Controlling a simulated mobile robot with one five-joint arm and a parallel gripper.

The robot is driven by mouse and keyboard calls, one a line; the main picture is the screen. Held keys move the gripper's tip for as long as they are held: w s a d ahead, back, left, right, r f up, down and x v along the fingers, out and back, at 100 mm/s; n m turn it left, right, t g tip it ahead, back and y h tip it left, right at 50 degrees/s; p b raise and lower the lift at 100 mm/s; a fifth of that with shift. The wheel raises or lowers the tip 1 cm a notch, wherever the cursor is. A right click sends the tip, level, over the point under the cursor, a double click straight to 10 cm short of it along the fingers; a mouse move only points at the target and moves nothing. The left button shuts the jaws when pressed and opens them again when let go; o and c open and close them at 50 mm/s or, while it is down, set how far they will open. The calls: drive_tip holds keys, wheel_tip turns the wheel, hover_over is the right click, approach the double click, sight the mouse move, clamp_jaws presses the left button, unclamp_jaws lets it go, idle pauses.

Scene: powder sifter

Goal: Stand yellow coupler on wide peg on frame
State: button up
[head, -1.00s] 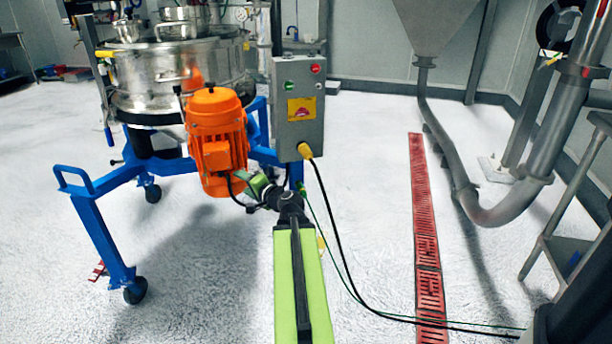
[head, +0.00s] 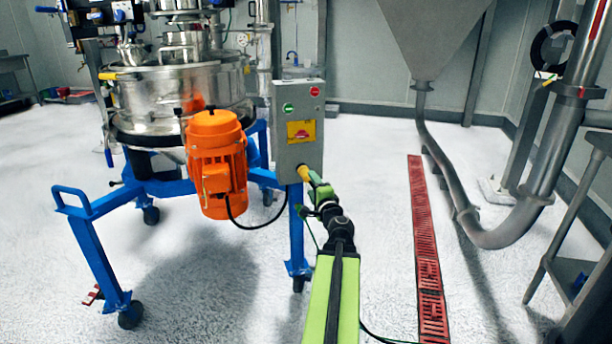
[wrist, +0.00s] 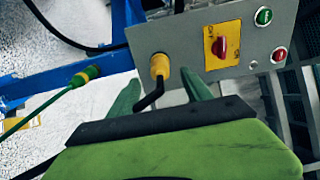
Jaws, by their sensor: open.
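The yellow coupler (head: 304,173) is at the underside of the grey control box, with a black cable leaving its lower end. In the wrist view the yellow coupler (wrist: 160,66) sits between my two green fingertips, with a visible gap on each side. My gripper (wrist: 161,78) is open and straddles the coupler's lower end and cable. In the head view my gripper (head: 317,182) is just below the box, partly overlapping the coupler. The blue frame (head: 90,245) stands left of my arm. I cannot make out a wide peg on it.
The grey control box (head: 298,130) has green and red buttons and a red switch on yellow. An orange motor (head: 216,165) hangs left of it. A green-and-yellow connector (wrist: 84,76) with a green cable is on the blue frame. Open floor lies around the red drain (head: 424,245).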

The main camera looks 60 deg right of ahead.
sight(305, 174)
drive_tip(key=x, duration=0.8)
drive_tip(key=shift+w+d, duration=0.2)
drive_tip(key=shift+w, duration=0.1)
idle(0.6)
clamp_jaws()
idle(0.4)
drive_tip(key=shift+v, duration=3.05)
